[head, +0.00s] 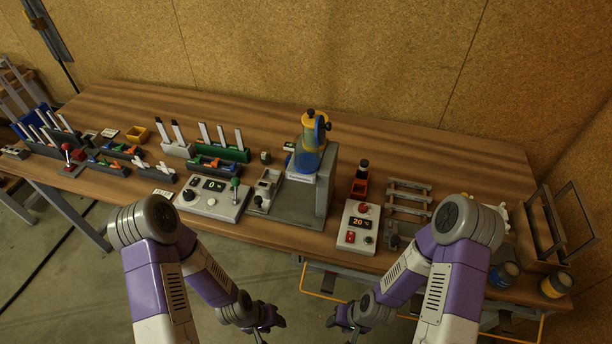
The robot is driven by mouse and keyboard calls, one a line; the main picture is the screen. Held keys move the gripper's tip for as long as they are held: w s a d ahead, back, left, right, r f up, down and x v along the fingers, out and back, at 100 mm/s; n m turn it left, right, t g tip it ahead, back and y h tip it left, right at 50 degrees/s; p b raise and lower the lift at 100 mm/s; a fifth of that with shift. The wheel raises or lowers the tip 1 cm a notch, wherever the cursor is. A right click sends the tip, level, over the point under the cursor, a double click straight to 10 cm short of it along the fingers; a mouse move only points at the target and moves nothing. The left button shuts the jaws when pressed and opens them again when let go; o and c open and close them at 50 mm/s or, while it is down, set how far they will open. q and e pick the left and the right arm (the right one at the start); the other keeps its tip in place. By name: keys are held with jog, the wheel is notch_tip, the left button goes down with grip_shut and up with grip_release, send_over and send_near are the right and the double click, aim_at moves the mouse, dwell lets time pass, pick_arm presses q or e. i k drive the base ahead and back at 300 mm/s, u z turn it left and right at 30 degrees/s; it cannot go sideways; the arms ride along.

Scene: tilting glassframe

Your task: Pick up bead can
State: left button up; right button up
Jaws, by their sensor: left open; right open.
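No label marks the bead can, so I cannot tell which can it is. A small dark can (265,157) stands on the bench, left of the glass column. My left gripper (270,328) is open and empty, low in front of the bench. My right gripper (340,328) is open and empty to its right, also low and well away from all the cans.
The wooden bench (270,115) has clear room along its back. A grey stand with a yellow-and-blue glass column (310,150) rises mid-bench. Control boxes (212,197) and a red-buttoned box (358,228) line the front edge. A rack (555,220) stands at right.

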aim_at(507, 273)
jog(key=u, duration=1.35)
jog(key=k, duration=1.85)
jog(key=z, duration=1.8)
jog(key=i, duration=0.35)
jog(key=z, duration=0.05)
